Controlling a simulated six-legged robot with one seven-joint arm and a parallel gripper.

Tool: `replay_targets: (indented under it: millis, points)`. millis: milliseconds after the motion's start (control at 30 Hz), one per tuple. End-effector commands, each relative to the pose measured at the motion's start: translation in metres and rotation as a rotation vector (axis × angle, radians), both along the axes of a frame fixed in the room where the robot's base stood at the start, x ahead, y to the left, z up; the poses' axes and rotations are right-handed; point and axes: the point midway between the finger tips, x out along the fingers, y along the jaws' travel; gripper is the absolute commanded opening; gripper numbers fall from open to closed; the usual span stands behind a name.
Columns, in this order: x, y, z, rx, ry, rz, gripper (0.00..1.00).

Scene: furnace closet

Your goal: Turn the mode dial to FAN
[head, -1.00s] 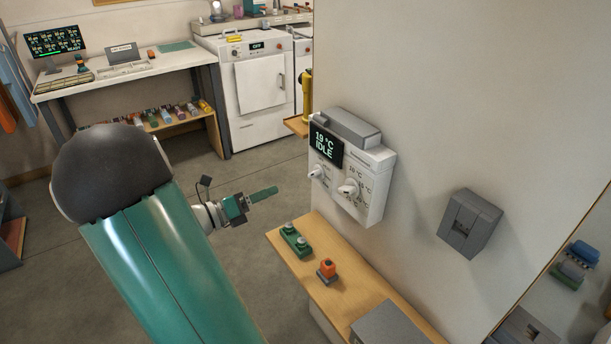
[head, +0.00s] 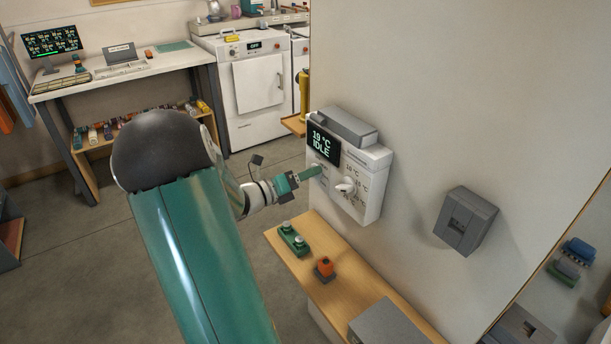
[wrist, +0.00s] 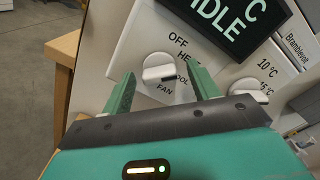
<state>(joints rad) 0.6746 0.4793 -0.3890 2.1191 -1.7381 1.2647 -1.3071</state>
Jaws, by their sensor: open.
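The white thermostat unit (head: 365,205) hangs on the wall, its dark screen (head: 324,145) reading 19 °C IDLE. In the wrist view the white mode dial (wrist: 158,67) has OFF, HEAT, COOL and FAN labels, the middle ones partly covered. A dark mark on the dial points right, towards COOL; the FAN label (wrist: 166,90) is just below the dial. My gripper (wrist: 165,82) is open, one green finger on each side of the dial in the picture; contact cannot be told. In the head view my gripper (head: 310,173) is at the unit's left part and hides the mode dial.
A second white dial (head: 345,187) with temperature marks sits right of the mode dial. Below is a wooden shelf (head: 345,288) with a green two-button box (head: 293,239) and an orange button (head: 324,267). A grey box (head: 466,220) is on the wall to the right.

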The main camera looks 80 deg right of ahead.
Motion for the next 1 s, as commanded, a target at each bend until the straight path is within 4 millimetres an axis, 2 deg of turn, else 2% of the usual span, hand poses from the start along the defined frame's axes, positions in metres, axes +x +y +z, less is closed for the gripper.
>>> replay_targets:
  millis: [167,400,767,1000]
  points:
    - [0.0002,0.0001,-0.0001,0.000,0.000,0.000,0.60]
    - [0.0003,0.0003,-0.0001,0.000,0.000,0.000,0.15]
    - [0.0003,0.0004,0.0000,-0.028,-0.032,0.000,0.15]
    - [0.0010,0.0004,0.0001,-0.115,-0.131,0.001,0.15]
